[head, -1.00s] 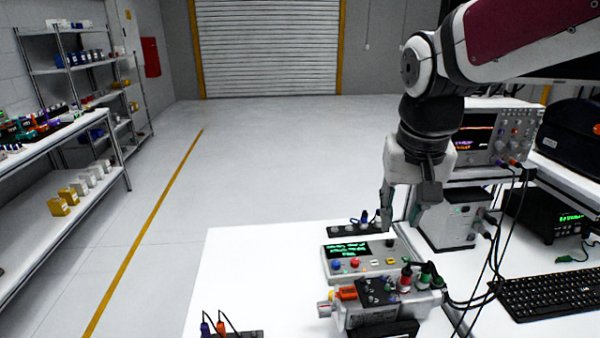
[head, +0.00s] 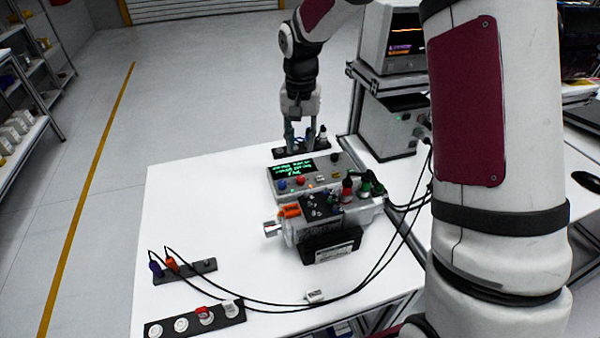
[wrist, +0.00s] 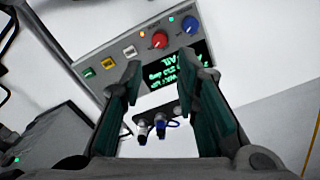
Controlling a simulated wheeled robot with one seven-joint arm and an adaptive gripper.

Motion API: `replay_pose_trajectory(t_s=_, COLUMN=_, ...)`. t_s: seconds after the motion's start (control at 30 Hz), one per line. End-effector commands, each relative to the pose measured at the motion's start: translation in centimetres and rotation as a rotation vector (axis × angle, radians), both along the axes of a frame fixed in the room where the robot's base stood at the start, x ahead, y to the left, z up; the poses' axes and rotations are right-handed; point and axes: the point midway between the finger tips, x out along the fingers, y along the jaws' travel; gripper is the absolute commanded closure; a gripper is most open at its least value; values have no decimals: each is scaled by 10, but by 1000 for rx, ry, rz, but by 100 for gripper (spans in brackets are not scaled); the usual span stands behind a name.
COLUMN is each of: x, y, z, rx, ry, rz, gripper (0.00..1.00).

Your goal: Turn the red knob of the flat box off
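The flat box (head: 325,181) is a grey panel with a green-lettered display (head: 292,168), lying on the white table. Its red knob (head: 300,181) is on the front part, beside a blue knob (head: 282,184). In the wrist view the red knob (wrist: 159,40) shows beyond my fingertips, with the blue knob (wrist: 190,24) at its right. An orange light (wrist: 142,34) glows near the red knob; I cannot read the knob's setting. My gripper (head: 301,145) is behind the box, pointing down, apart from the knob. In the wrist view my gripper (wrist: 163,65) is open and empty.
A black strip with plugs (head: 288,152) sits behind the box, close to my fingers. A motor rig (head: 320,222) with cables stands in front of the box. Two more strips (head: 193,270) (head: 194,321) lie at the front left. The table's left part is clear.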

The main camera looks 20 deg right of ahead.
Motion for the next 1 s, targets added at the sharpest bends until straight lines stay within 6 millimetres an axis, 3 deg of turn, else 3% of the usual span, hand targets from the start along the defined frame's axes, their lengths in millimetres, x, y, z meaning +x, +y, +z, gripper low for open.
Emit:
replay_pose_trajectory(t_s=0.3, x=-2, y=0, z=-64, rx=0, ry=5, rz=2, gripper=71)
replay_pose_trajectory(t_s=0.5, x=-1, y=0, z=-95, rx=0, ry=4, rz=2, gripper=71)
replay_pose_trajectory(t_s=0.7, x=-1, y=0, z=-111, rx=0, ry=0, rz=1, gripper=71)
replay_pose_trajectory(t_s=1.0, x=0, y=0, z=-114, rx=0, ry=-1, rz=2, gripper=71)
